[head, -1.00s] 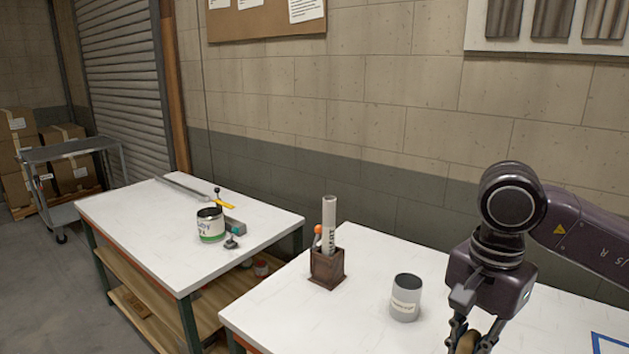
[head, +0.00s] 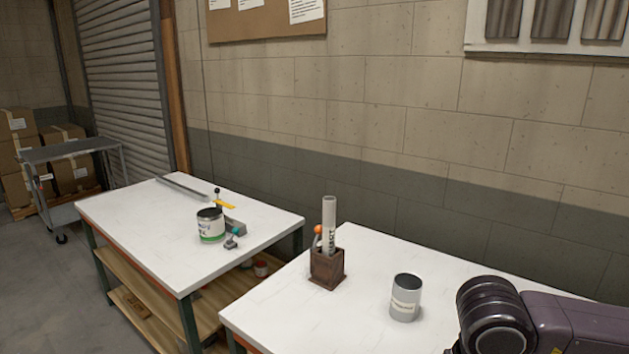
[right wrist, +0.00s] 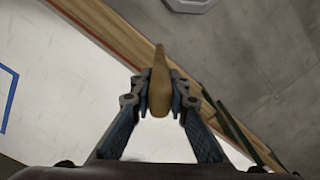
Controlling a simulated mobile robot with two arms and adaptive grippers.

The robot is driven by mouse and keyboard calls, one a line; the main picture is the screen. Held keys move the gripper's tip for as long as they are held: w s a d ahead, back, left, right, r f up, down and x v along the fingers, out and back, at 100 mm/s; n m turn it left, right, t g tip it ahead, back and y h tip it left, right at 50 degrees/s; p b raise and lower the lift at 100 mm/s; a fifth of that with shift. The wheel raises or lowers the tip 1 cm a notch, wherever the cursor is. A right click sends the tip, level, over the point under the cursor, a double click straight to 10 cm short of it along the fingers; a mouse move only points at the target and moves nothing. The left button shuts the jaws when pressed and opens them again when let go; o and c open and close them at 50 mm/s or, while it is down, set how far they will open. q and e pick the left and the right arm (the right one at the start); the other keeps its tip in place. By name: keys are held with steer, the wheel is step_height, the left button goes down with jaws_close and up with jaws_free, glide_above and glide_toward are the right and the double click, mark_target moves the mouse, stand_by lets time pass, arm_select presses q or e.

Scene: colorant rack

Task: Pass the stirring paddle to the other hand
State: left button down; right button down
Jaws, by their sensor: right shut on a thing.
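My right gripper (right wrist: 160,103) shows in the right wrist view, shut on a brown wooden piece that looks like the stirring paddle (right wrist: 159,72). My left gripper is in neither view.
A grey labelled can (head: 405,298) stands on the near white table (head: 284,311). Left of it is a brown holder (head: 326,270) with a white tube and an orange-topped item. A paint can (head: 211,226) stands on the far table (head: 130,222). The near table's left front is clear.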

steer(key=shift+d, duration=0.1)
steer(key=shift+f+b, duration=0.4)
steer(key=shift+b, duration=0.05)
